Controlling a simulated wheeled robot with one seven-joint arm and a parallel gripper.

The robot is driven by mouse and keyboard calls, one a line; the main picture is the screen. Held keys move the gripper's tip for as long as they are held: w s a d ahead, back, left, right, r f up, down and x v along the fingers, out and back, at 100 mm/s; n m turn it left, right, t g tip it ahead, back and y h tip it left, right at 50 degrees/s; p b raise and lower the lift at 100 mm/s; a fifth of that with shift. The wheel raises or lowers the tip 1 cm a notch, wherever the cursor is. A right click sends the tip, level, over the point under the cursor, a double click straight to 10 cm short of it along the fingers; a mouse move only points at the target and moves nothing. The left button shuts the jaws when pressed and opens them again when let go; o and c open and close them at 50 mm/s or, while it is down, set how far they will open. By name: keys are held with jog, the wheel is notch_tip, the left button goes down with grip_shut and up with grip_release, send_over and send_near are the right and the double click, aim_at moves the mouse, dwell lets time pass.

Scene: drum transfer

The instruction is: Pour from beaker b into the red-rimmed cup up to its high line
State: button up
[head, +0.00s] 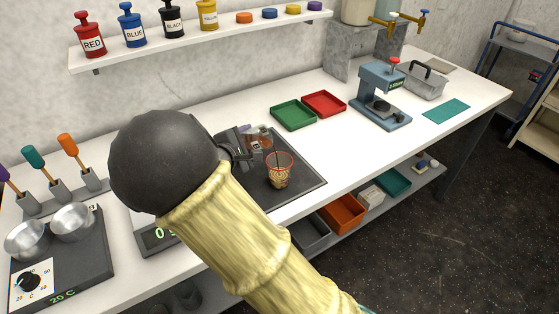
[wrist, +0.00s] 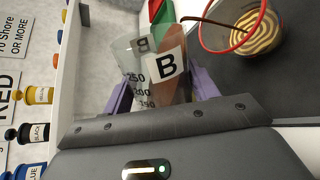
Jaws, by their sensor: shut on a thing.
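My gripper (wrist: 162,95) is shut on beaker b (wrist: 132,58), a clear beaker with a white B label and volume marks. In the head view, beaker b (head: 262,141) is tipped toward the cup, partly hidden by my gripper (head: 240,146). Reddish-brown liquid lies along its cup side. A thin brown stream runs from its lip into the red-rimmed cup (head: 280,178). The cup stands upright on the dark mat, and also shows in the wrist view (wrist: 240,40). It has a tan and brown swirl pattern. Its high line and liquid level cannot be made out.
A dark mat (head: 313,184) lies under the cup. Green (head: 293,115) and red (head: 324,103) trays stand behind it. A blue-grey press (head: 380,100) is at the right. A scale display (head: 158,236) and a hot plate with metal bowls (head: 62,262) are at the left.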

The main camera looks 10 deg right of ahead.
jog(key=shift+r+m+y, duration=0.2)
jog(key=shift+m+y, duration=0.1)
dwell(0.9)
jog(key=shift+f+n+h+p, duration=0.3)
jog(key=shift+n+h+p, duration=0.15)
jog(key=shift+n, duration=0.25)
jog(key=shift+r+n+h+p, duration=0.4)
jog(key=shift+n+p, duration=0.2)
jog(key=shift+p, duration=0.65)
jog(key=shift+f+n, duration=0.3)
jog(key=shift+f, duration=0.05)
jog(key=shift+w+a+f, duration=0.1)
jog(key=shift+a+f, duration=0.05)
jog(key=shift+f, duration=0.05)
jog(key=shift+n+h, duration=0.3)
jog(key=shift+h, duration=0.05)
